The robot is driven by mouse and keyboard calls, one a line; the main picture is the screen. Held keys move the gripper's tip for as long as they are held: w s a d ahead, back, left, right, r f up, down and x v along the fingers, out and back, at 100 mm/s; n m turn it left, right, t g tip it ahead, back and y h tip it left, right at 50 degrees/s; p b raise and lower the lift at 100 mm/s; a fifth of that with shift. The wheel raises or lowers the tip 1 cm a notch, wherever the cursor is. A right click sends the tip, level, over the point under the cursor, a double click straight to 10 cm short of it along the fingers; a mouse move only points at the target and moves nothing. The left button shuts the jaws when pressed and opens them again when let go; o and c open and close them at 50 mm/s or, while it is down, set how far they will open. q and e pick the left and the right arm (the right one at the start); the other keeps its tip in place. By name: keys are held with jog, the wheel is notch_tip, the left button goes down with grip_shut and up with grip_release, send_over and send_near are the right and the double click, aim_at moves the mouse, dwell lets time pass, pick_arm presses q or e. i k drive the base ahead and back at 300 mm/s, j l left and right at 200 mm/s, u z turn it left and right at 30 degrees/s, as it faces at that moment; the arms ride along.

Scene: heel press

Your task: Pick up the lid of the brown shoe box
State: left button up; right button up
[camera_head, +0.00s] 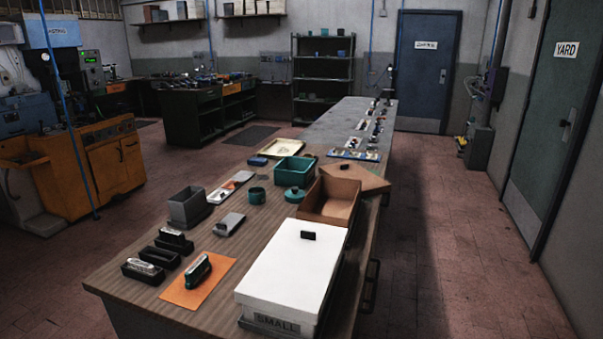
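The brown shoe box (341,214) stands open on the wooden bench, just behind the white box. Its inside shows and looks empty. A flat brown panel that looks like its lid (367,182) lies behind it, partly hidden by the box's far edge. A small black knob (344,167) sits on the lid, and its right corner reaches the bench's right edge. Neither of my grippers is in view.
A white lidded box (285,272) marked SMALL stands at the front right. A green bin (294,171), a teal round pot (295,195), a grey bin (187,208) and an orange mat (190,296) crowd the bench (128,300). The floor (455,250) to the right is clear.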

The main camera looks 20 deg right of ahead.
aim_at(372, 185)
jog(key=l+u, duration=0.2)
jog(key=l, duration=0.5)
jog(key=l+u, duration=0.2)
jog(key=l, duration=0.55)
jog(key=l+u, duration=0.2)
jog(key=l, duration=0.55)
jog(key=k+l+u, duration=0.2)
jog(key=l, duration=0.5)
jog(key=i, duration=0.1)
